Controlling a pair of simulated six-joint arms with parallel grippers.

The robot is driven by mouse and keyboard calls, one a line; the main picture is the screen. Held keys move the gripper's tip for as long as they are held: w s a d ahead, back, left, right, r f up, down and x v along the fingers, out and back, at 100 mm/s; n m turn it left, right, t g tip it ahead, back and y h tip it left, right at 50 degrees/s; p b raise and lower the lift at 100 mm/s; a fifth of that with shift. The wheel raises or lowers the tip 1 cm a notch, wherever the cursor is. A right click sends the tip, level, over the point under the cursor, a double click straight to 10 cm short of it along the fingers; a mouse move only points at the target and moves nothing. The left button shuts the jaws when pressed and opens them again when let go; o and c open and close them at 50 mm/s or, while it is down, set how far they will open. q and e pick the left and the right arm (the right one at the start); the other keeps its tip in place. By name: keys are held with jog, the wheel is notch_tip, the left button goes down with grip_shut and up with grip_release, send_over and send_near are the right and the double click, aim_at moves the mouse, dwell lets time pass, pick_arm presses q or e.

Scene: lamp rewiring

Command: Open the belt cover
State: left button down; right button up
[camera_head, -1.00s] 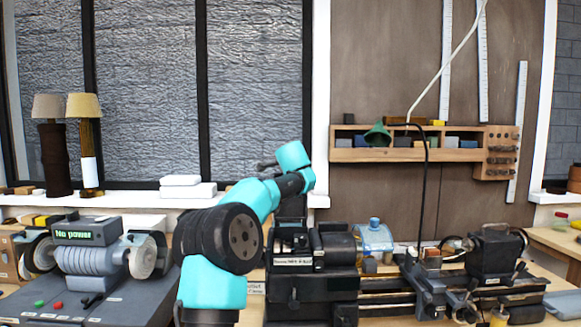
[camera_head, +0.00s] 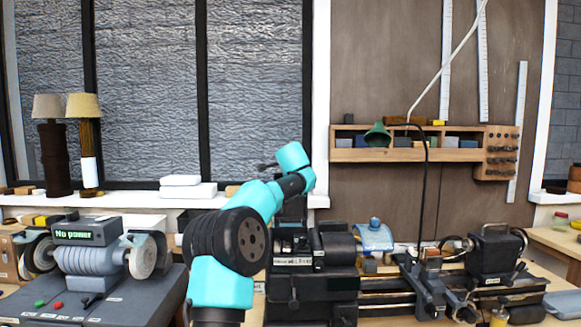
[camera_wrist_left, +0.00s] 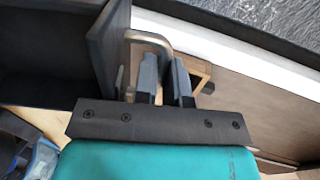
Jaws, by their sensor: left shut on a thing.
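In the left wrist view the belt cover (camera_wrist_left: 108,50) is a dark box-like panel at the upper left, with a bent metal handle (camera_wrist_left: 150,38) on its side. My left gripper (camera_wrist_left: 166,78) is shut on this handle, which runs between its dark fingers. In the head view my left arm reaches up over the lathe's headstock (camera_head: 312,252), and the dark wrist end at its top stays small and partly hidden by the arm. Much of the cover is hidden behind the arm there. My right gripper is in neither view.
A bench grinder (camera_head: 92,262) with a "No power" display stands left of my arm. A wooden shelf (camera_head: 410,154) hangs behind.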

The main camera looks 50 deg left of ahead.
pick_arm(q)
jog(key=shift+v, duration=1.35)
jog(key=shift+s+d+f, duration=0.15)
jog(key=shift+s+d, duration=0.35)
jog(key=shift+d, duration=0.05)
